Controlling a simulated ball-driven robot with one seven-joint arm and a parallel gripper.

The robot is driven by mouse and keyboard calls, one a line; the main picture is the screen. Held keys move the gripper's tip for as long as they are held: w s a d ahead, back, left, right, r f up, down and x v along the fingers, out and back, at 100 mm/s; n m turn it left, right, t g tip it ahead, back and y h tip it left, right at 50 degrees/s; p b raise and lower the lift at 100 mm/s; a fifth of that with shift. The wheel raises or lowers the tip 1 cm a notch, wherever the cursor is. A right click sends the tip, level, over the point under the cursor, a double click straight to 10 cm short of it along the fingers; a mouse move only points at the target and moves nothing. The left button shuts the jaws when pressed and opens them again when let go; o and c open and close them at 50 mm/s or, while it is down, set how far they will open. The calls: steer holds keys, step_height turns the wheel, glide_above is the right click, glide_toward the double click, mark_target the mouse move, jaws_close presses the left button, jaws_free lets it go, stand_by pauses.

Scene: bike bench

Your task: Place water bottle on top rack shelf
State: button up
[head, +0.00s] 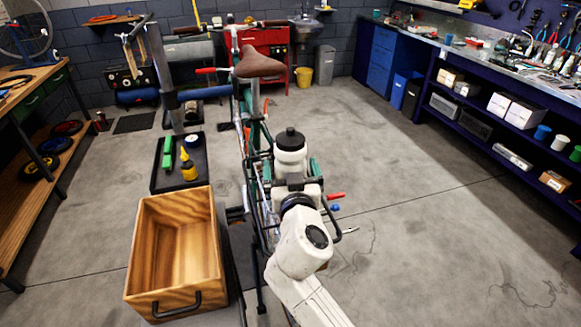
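A white water bottle (290,155) with a black cap stands upright by the green bike frame, just beyond the end of my arm. My gripper (297,184) is right at its lower part. My wrist hides the fingertips and the bottle's base, so I cannot tell whether the fingers close on it. No shelf is clearly marked as the top rack shelf. At right, an upper shelf (476,103) under the long bench carries white boxes and cups. At left, a wooden unit (35,82) has a top board and a lower shelf.
The bike's brown saddle (257,64) and repair stand (160,62) rise ahead. An empty wooden crate (137,268) and a black tray (155,178) with a green item and a yellow bottle lie left. The floor (420,225) at right is clear.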

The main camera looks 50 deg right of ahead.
steer(key=shift+x, duration=0.8)
steer(key=c, duration=1.1)
steer(key=shift+r, duration=0.1)
